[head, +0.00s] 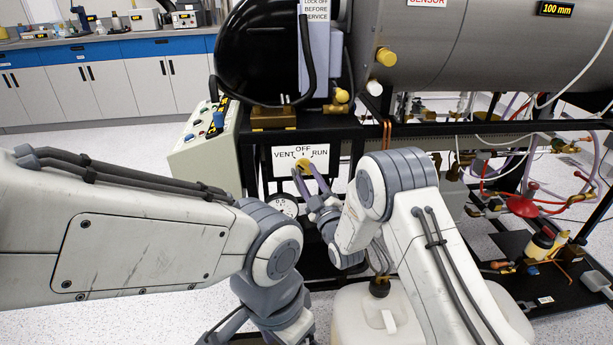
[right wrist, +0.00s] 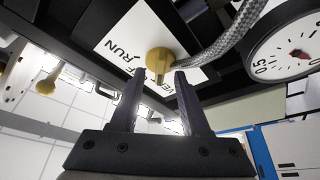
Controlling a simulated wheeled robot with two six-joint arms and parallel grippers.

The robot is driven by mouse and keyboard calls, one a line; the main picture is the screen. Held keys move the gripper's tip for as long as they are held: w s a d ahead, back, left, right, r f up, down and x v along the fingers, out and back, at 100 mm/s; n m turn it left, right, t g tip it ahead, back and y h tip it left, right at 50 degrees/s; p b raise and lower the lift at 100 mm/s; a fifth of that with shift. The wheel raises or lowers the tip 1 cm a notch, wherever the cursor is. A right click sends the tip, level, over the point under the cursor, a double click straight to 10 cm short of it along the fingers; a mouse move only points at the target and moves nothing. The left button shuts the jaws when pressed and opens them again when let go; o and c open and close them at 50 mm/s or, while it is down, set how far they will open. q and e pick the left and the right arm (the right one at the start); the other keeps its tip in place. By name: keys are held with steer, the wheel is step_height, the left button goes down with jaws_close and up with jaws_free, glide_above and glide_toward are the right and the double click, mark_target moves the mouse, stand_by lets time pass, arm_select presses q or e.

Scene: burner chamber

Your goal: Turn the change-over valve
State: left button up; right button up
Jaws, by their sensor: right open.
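The change-over valve has a yellow knob (head: 303,165) in front of a white plate (head: 320,153) lettered VENT, OFF and RUN, on the black frame. In the right wrist view the yellow knob (right wrist: 159,61) stands just beyond the fingertips, its stem end towards the gap between them. My right gripper (head: 309,176) is open, its two fingers pointing up at the knob; the right wrist view shows the open fingers (right wrist: 156,78) on either side, with nothing held. I cannot tell whether a finger touches the knob.
A round dial gauge (head: 285,205) sits just below the plate, with a braided hose (right wrist: 222,42) near the knob. A control box (head: 205,150) stands left. White canisters (head: 378,318) stand below my right arm. A large grey cylinder (head: 450,45) lies above.

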steer(key=shift+w+a+r, duration=0.2)
steer(key=shift+w+a, duration=0.1)
steer(key=shift+w, duration=0.25)
jaws_close()
